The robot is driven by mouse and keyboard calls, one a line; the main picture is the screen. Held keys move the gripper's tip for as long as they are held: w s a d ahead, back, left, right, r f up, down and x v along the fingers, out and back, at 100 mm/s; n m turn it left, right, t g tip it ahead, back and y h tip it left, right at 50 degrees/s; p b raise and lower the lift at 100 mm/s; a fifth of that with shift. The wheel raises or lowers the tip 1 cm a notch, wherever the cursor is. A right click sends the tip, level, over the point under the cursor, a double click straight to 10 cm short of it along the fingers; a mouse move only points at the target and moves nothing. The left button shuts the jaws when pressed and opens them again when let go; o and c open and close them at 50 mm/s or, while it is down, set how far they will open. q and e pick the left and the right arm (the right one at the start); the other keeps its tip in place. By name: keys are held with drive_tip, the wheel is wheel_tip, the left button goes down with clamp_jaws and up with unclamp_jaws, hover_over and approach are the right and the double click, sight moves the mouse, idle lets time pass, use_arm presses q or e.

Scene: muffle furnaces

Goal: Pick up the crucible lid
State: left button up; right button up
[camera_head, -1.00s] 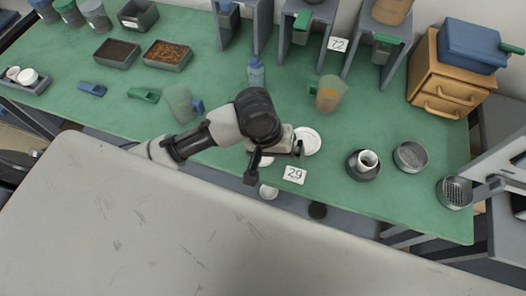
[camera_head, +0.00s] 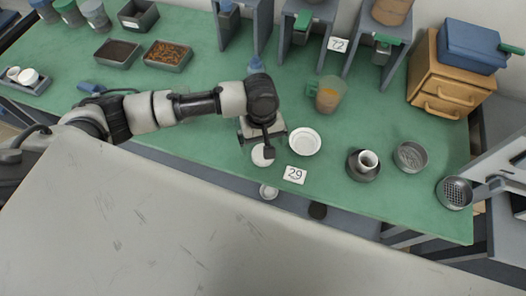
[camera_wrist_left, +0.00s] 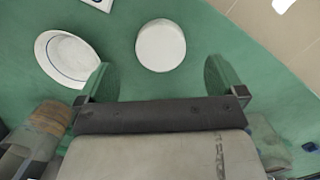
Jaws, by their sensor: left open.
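The crucible lid appears as a small round white disc (camera_head: 262,158) lying on the green bench near its front edge, partly hidden by my left gripper. In the left wrist view the white disc (camera_wrist_left: 161,45) lies flat, just beyond and between the fingertips. My left gripper (camera_head: 262,143) is over the disc with its jaws apart. In the left wrist view the gripper (camera_wrist_left: 162,80) has its two fingers spread wide with nothing between them. My right gripper does not show.
A white dish (camera_head: 305,141) is close beside the disc, and it also shows in the left wrist view (camera_wrist_left: 72,60). A card marked 29 (camera_head: 295,175) lies in front. A beaker (camera_head: 328,95) stands behind; a dark bowl (camera_head: 363,172) is to the right.

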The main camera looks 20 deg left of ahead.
use_arm(q)
drive_tip(key=f, duration=0.4)
drive_tip(key=shift+s+f, duration=0.2)
drive_tip(key=shift+f, duration=0.05)
drive_tip(key=c, duration=0.9)
